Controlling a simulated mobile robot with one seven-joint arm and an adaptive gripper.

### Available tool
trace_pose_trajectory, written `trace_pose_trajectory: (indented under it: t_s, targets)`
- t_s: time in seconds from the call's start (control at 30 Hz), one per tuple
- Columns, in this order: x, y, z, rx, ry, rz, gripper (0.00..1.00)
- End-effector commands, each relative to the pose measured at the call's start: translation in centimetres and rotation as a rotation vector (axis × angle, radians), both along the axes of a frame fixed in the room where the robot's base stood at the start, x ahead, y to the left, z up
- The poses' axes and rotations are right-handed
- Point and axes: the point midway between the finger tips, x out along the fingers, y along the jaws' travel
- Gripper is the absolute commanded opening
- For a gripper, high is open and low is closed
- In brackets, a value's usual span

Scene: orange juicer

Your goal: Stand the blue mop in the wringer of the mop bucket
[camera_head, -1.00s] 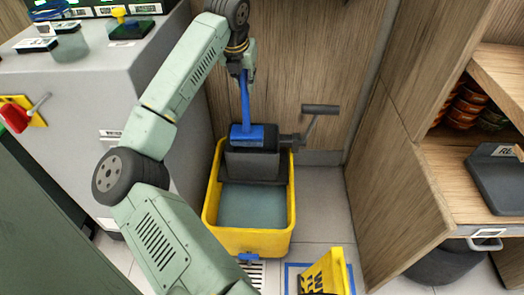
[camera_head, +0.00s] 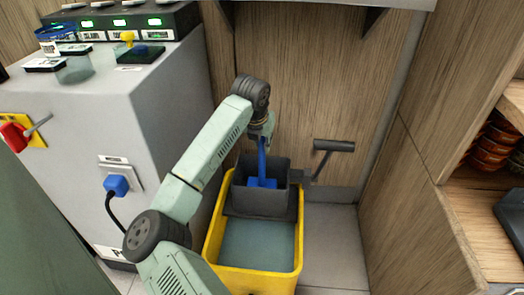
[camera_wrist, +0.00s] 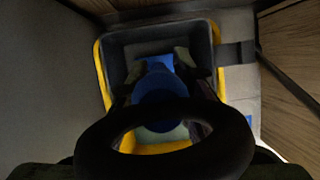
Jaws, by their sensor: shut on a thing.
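The blue mop (camera_head: 262,165) stands roughly upright, with its blue head (camera_head: 262,183) down inside the dark grey wringer (camera_head: 262,204). The wringer sits at the back of the yellow mop bucket (camera_head: 213,232), which holds greyish water. My gripper (camera_head: 262,140) is shut on the mop's handle just above the wringer. In the wrist view, my gripper's fingers (camera_wrist: 165,80) flank the blue mop (camera_wrist: 160,85), and the wringer's walls (camera_wrist: 120,55) surround the head. How the head rests at the wringer's bottom is hidden.
The wringer's lever (camera_head: 330,147) sticks out to the right. A grey machine cabinet (camera_head: 150,120) with a blue plug (camera_head: 117,186) stands on the left. A wooden wall (camera_head: 310,80) is close behind, and a wooden shelf unit (camera_head: 440,220) is on the right.

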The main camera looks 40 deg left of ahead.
Motion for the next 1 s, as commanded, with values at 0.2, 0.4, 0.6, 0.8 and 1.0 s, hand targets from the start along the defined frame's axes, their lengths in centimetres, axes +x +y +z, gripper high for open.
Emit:
trace_pose_trajectory:
  t_s: [0.2,0.4,0.6,0.8,1.0]
  targets:
    - [0.0,0.0,-2.8,-0.002,-0.002,0.0,0.0]
    - [0.0,0.0,-2.8,0.0,-0.002,0.0,0.0]
    - [0.0,0.0,-3.2,-0.001,0.001,0.0,0.22]
    - [0.0,0.0,-3.2,-0.001,0.001,0.0,0.35]
    - [0.0,-0.1,-3.2,-0.001,0.001,0.0,0.4]
